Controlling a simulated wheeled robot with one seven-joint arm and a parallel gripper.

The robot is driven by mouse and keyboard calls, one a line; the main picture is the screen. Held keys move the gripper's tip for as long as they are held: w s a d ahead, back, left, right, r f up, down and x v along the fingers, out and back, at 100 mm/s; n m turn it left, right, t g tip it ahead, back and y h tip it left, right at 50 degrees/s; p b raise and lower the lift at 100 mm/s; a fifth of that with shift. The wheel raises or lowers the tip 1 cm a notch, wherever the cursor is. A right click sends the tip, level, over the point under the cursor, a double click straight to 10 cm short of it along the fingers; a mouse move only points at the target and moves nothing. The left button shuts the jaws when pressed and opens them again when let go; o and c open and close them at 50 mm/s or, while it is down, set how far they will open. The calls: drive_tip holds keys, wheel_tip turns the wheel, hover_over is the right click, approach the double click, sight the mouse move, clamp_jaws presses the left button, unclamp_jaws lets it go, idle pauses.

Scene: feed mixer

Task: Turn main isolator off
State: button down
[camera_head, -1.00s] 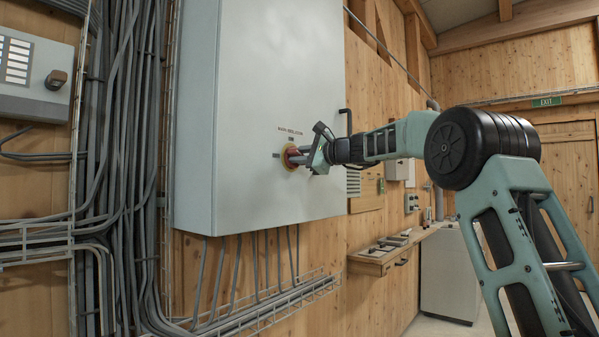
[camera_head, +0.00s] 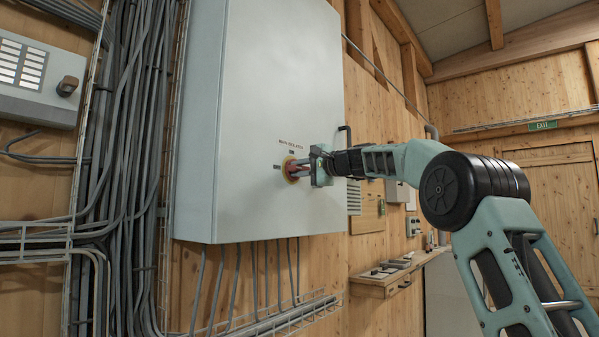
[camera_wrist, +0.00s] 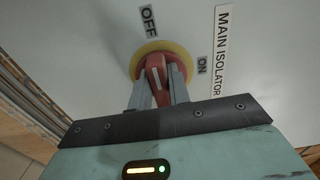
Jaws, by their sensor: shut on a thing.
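The main isolator is a red rotary handle (camera_wrist: 154,68) on a round yellow plate (camera_wrist: 180,50), set in the front of a pale grey cabinet (camera_head: 265,100). In the wrist view the OFF label (camera_wrist: 148,20) is above the handle and the ON label (camera_wrist: 202,64) is to its right. My gripper (camera_wrist: 158,88) is shut on the handle, one finger on each side. The handle's long side and white mark run up the picture, roughly toward OFF. In the head view my gripper (camera_head: 305,168) reaches the handle from the right and partly hides it.
Thick cable bundles (camera_head: 120,170) run down the wall left of the cabinet. More cables leave its underside into a wire tray (camera_head: 290,320). A black cabinet handle (camera_head: 346,135) is close to my wrist. A small wooden shelf (camera_head: 385,283) is at lower right.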

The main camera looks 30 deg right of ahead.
drive_tip(key=c, duration=1.3)
unclamp_jaws()
drive_tip(key=b+v, duration=0.5)
drive_tip(key=v, duration=1.2)
drive_tip(key=shift+s, duration=0.15)
